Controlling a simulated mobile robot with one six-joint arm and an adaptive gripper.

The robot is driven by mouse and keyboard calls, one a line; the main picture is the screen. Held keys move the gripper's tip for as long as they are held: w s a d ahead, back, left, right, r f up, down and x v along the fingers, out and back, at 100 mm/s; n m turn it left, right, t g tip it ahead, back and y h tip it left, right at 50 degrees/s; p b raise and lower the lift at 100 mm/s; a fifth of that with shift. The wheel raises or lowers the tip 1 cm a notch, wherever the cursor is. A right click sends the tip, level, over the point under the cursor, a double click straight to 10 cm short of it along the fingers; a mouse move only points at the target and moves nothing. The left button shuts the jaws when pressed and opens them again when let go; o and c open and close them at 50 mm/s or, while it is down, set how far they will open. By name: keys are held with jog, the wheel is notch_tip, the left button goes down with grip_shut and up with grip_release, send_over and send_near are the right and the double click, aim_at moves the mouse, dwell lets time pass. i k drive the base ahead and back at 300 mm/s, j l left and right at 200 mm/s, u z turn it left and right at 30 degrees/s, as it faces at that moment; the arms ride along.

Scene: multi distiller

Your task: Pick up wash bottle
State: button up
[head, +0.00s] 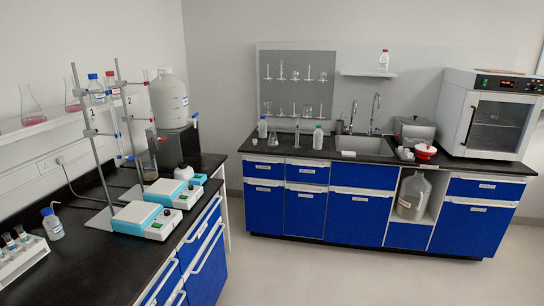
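A white rack (22,262) with small bottles is left of the wash bottle. Teal-and-white hotplates (136,220) with metal stands are to its right. A wall shelf (60,122) with flasks hangs above. Open floor (300,270) lies before the far blue bench (330,209).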

aim_at(318, 135)
jog(key=i, duration=2.05)
jog(key=i+j+z, duration=0.15)
jog(key=i+z, duration=0.25)
jog(key=i, duration=0.2)
jog(key=i+j+z, duration=0.4)
jog(key=i, duration=0.2)
jog(key=i+j+z, duration=0.4)
jog(key=i, duration=0.15)
jog(key=i+j+z, duration=0.4)
jog(key=j, duration=0.2)
